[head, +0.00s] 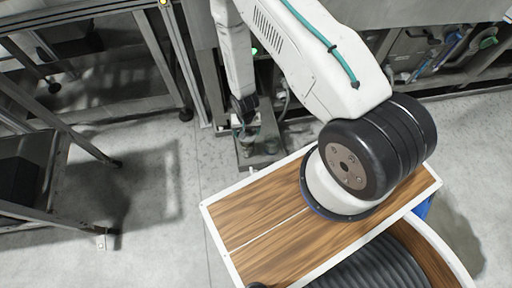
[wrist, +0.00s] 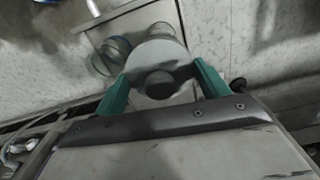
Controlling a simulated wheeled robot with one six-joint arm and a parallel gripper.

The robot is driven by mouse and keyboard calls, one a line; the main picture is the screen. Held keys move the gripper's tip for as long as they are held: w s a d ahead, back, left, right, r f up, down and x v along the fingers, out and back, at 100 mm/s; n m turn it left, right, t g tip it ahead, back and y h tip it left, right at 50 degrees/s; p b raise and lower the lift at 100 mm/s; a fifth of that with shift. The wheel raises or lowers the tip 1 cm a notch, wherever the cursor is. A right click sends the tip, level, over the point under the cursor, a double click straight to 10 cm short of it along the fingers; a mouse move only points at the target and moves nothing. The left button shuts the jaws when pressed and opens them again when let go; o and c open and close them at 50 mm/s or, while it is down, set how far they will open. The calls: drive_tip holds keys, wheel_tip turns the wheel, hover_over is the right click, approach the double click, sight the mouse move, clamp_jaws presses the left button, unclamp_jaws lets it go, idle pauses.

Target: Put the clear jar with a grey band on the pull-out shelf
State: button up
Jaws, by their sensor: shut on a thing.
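My gripper (wrist: 162,84) is shut on a round thing with a pale grey top and a dark round knob, apparently the jar (wrist: 163,50), between its green fingers. Its sides are mostly hidden, so I cannot make out a grey band. In the head view my gripper (head: 244,122) points down over a small grey shelf (head: 262,160) low at the machine. The shelf also shows in the wrist view (wrist: 140,18), under the held thing. I cannot tell whether the held thing touches it.
A clear glass vessel (wrist: 108,56) stands on the shelf just left of the held thing, very close to it or touching. Metal frames (head: 150,60) stand at left, and the machine's lower bay (head: 440,50) is at right. Open concrete floor (head: 165,190) lies left of the shelf.

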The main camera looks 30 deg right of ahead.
drive_tip(key=shift+w+r, duration=0.15)
drive_tip(key=shift+w, duration=0.4)
drive_tip(key=shift+s, duration=0.25)
drive_tip(key=shift+f, duration=3.25)
drive_tip(key=shift+f, duration=0.15)
drive_tip(key=o, duration=1)
drive_tip(key=shift+o, duration=0.3)
drive_tip(key=shift+r, duration=3.5)
